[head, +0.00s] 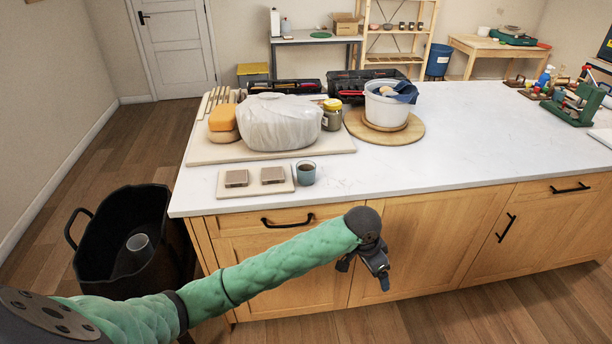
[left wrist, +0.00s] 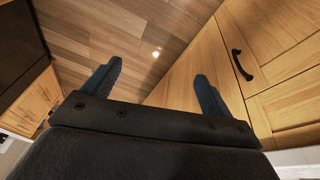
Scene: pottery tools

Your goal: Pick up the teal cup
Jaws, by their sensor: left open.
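The teal cup (head: 306,173) stands upright on the white counter, near its front edge, with something dark inside. It is just right of a small pale board (head: 256,192) that carries two square blocks. My left gripper (head: 382,280) hangs in front of the cabinet doors, below the counter top and to the right of the cup, apart from it. In the left wrist view its two fingers (left wrist: 155,88) are spread with nothing between them; the cup does not show there. My right gripper is not in view.
Behind the cup, a plastic-wrapped lump (head: 279,122), an orange sponge (head: 223,118) and a jar (head: 332,115) crowd a larger board. A white bucket (head: 388,108) stands on a round wooden board. The counter right of the cup is clear. A black bin (head: 122,240) stands on the floor at left.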

